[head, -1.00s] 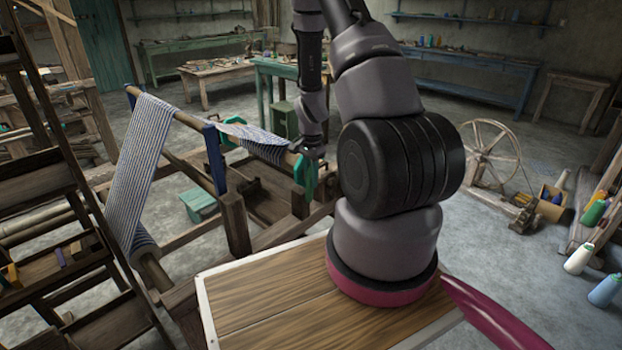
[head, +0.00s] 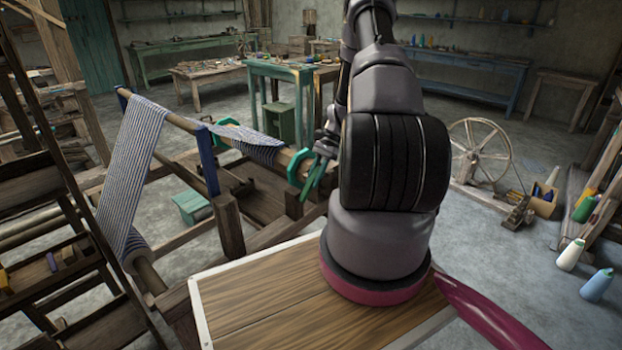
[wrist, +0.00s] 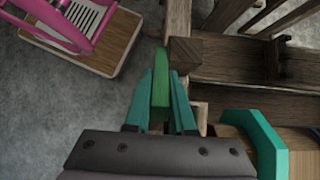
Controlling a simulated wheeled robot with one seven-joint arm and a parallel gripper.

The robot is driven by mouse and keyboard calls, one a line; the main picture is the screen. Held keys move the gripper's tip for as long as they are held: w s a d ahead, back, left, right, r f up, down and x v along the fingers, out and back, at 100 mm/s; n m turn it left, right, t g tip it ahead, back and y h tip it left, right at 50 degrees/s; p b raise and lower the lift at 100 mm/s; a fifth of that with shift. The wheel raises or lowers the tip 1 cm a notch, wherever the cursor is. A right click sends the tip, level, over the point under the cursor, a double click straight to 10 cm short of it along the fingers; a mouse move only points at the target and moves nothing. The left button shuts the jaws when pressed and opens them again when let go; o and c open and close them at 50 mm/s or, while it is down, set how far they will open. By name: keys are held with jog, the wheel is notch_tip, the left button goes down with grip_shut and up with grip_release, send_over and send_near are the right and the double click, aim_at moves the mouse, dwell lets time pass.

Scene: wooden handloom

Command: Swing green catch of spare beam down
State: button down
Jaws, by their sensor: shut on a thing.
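My gripper (wrist: 161,85) has teal fingers shut on the green catch (wrist: 160,60), which stands between them and reaches just past their tips. In the head view my gripper (head: 313,178) points down and left beside the near end of the spare beam (head: 278,156); the catch is hard to tell from the fingers there. The beam carries striped cloth (head: 245,136) and has a teal angular end ring (head: 296,168). In the wrist view this ring (wrist: 268,140) lies to the right of my gripper, apart from it.
A wooden post (head: 293,205) of the loom frame stands below the beam end; its top (wrist: 182,50) is close to my fingertips in the wrist view. A blue upright (head: 208,160) and more striped cloth (head: 132,170) are to the left.

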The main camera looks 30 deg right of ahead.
jog(key=shift+w+d+f+y, duration=0.15)
jog(key=shift+d+f+y, duration=0.3)
jog(key=shift+y, duration=0.25)
jog(key=c, duration=0.8)
grip_release()
jog(key=shift+o, duration=0.2)
jog(key=shift+g, duration=0.3)
jog(key=shift+r, duration=0.1)
